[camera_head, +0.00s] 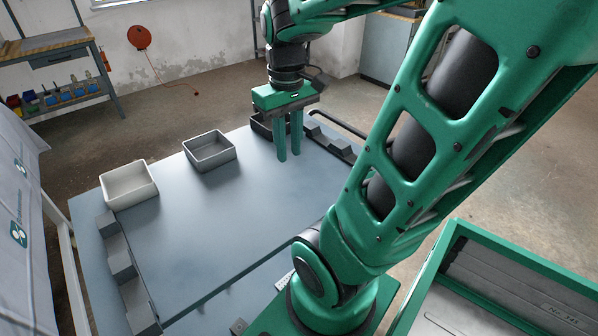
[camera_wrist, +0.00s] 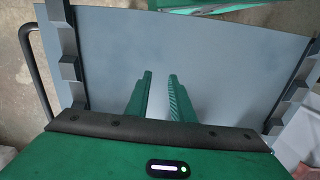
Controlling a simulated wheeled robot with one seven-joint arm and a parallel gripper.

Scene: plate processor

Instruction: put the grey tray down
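The grey tray (camera_head: 210,151) stands upright and empty on the blue-grey table surface, near its back edge. My gripper (camera_head: 289,156) is to the right of it, clear of it, with the fingers pointing down over the table. In the wrist view my gripper (camera_wrist: 160,77) shows a gap between its two green fingers and nothing in it. The grey tray cannot be made out in the wrist view.
A white tray (camera_head: 129,186) stands left of the grey one. A dark tray (camera_head: 261,125) is partly hidden behind my gripper. Dark grey blocks (camera_head: 121,265) line the left and right table edges. The table's middle (camera_head: 220,215) is clear.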

